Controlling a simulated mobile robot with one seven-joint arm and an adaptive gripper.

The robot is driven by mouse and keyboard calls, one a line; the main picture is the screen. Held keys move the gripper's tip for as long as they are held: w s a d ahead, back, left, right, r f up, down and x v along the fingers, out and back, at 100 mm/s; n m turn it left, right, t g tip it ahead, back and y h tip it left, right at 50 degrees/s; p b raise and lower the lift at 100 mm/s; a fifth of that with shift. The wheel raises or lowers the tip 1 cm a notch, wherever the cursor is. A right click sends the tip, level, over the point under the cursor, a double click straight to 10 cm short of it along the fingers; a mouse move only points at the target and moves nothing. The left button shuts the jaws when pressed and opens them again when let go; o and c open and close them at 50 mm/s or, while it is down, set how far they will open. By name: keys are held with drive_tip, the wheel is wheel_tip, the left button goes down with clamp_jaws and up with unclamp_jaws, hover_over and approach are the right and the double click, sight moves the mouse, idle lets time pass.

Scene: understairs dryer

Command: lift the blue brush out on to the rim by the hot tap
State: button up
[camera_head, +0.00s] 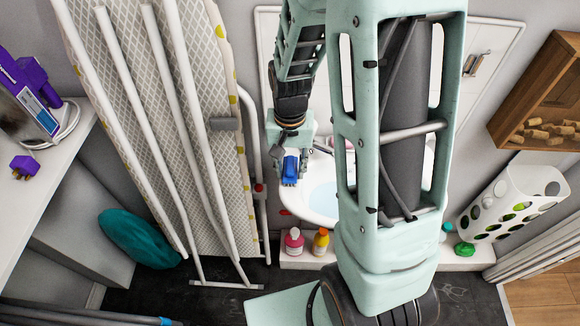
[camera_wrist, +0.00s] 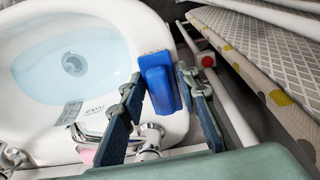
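The blue brush (camera_wrist: 160,82) is between the two fingers of my gripper (camera_wrist: 160,76), which appear to touch it on both sides. In the wrist view it overlaps the end rim of the white basin (camera_wrist: 128,14), near a round chrome tap knob (camera_wrist: 150,138). I cannot tell whether it touches the rim. In the head view the brush (camera_head: 290,170) shows just below my gripper (camera_head: 291,158), at the left side of the basin (camera_head: 318,208). The basin holds pale blue water (camera_wrist: 70,65). My arm hides much of the basin in the head view.
A folded ironing board (camera_head: 225,150) with white legs stands close to the left of the basin. Pink (camera_head: 294,242) and orange (camera_head: 321,241) bottles stand on a ledge below. A chrome spout (camera_wrist: 92,118) and second knob (camera_wrist: 12,158) line the basin's back.

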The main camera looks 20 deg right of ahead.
drive_tip(key=o, duration=0.4)
drive_tip(key=shift+c, duration=0.2)
wheel_tip(320, 180, up, 12)
idle(0.5)
